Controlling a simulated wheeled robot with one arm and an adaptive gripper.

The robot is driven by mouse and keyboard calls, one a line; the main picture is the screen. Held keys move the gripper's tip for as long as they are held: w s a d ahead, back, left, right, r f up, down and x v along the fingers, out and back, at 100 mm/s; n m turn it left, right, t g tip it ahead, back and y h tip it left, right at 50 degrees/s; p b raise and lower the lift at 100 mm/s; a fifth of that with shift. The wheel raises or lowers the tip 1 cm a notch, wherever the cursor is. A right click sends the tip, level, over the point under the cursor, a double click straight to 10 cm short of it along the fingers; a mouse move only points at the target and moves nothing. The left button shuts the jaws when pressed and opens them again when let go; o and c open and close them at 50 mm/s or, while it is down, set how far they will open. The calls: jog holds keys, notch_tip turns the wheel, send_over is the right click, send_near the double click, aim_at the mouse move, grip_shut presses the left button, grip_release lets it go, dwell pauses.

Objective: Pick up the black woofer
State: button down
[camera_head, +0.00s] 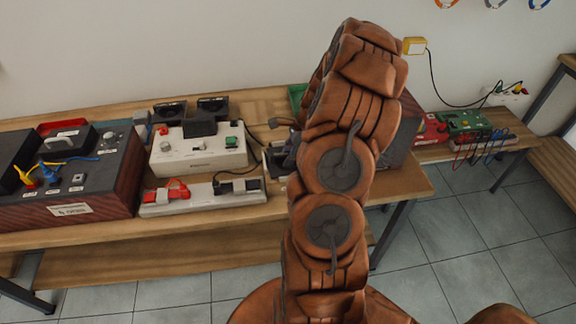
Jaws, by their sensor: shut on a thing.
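Two small black boxes with round faces, like speakers, stand side by side at the back of the wooden table: a left one (170,111) and a right one (213,107). I cannot tell whether either is the black woofer. A large dark box (402,135) shows partly to the right of my arm, which covers much of it. A small dark unit (277,158) sits just left of my arm. My brown arm rises in front of the table and bends over at the top. My gripper is hidden behind the arm, with anything it holds.
A white device (198,155) and a pale strip with red and black parts (203,196) lie left of centre. A dark wood-sided case (70,180) fills the table's left. Red and green boards (462,124) with cables lie on the right bench. Tiled floor (430,240) is clear at right.

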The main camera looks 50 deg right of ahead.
jog(key=shift+r, duration=0.1)
dwell(0.4)
notch_tip(320, 180, up, 10)
jog(key=b, duration=0.3)
jog(key=shift+w, duration=0.1)
jog(key=shift+r, duration=0.2)
